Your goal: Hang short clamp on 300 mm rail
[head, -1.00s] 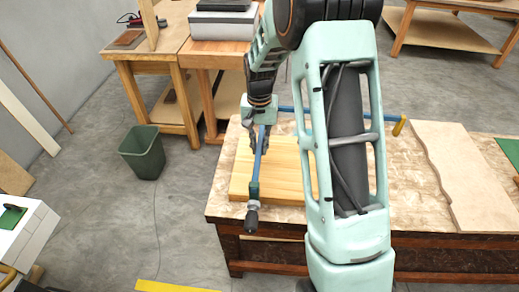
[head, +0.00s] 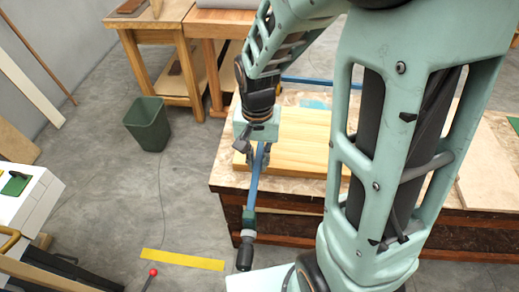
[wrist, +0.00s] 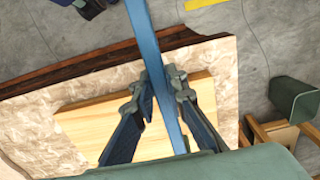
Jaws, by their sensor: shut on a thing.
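A clamp with a blue bar (head: 252,188) is held in my gripper (head: 258,158). Its dark handle (head: 245,254) points toward the front, out past the workbench's front edge. In the wrist view, the blue bar (wrist: 143,32) runs between the two fingers of my gripper (wrist: 161,84), which are shut on it. I cannot make out a 300 mm rail in these frames.
The workbench (head: 228,172) carries a wooden panel (head: 300,135) and another blue bar (head: 318,80) at the back. A green bin (head: 148,123) stands on the floor at left. A white unit (head: 30,190) is at far left. A yellow strip (head: 182,260) marks the open floor.

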